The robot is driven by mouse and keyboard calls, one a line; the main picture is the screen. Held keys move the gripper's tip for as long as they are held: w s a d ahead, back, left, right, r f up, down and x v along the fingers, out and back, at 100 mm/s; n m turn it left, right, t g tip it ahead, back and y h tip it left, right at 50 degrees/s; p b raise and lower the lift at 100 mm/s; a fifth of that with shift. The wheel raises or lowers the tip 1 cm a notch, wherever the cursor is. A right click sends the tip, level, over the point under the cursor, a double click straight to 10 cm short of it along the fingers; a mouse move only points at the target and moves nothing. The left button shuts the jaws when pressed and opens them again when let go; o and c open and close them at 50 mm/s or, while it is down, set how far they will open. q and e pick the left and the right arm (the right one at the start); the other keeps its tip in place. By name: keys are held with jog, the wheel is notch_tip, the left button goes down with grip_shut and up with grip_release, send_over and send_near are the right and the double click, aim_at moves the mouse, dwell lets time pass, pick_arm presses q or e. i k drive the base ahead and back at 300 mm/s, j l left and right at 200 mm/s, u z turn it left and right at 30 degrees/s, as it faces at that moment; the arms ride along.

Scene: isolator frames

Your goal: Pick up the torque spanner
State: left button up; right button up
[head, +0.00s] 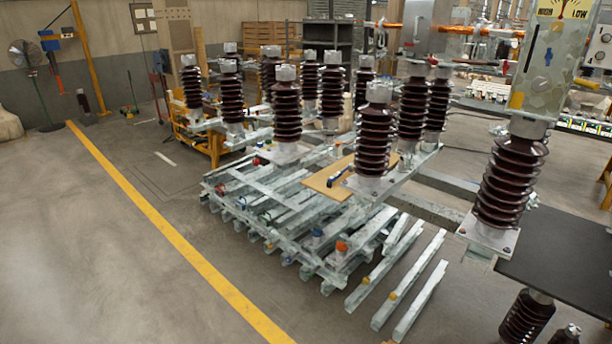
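The board rests on the stacked metal frames, just left of the base of a brown ribbed insulator (374,140). Neither of my grippers shows in this view.
Stacked grey metal frames (290,215) with several upright brown insulators fill the middle. Loose rails (420,298) lie at their front right. A large insulator (511,185) stands beside a dark table (565,255).

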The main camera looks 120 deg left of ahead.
aim_at(332, 178)
jog(key=u, duration=3.7)
jog(key=i+j, duration=0.1)
jog(key=i, duration=0.35)
jog(key=i+j+z, duration=0.1)
jog(key=i, duration=0.4)
jog(key=i+j, duration=0.15)
jog(key=i, duration=0.3)
jog(key=i+j+z, duration=0.1)
jog(key=i, duration=0.35)
jog(key=i+j+z, duration=0.1)
jog(key=z, duration=0.9)
jog(key=j+z, duration=0.25)
jog(key=j, duration=0.3)
jog(key=j+z, duration=0.3)
jog(key=j, duration=0.25)
jog(key=j+z, duration=0.25)
jog(key=j, duration=0.3)
jog(key=k+j+z, duration=0.25)
jog(key=j, duration=0.25)
jog(key=i+j, duration=0.05)
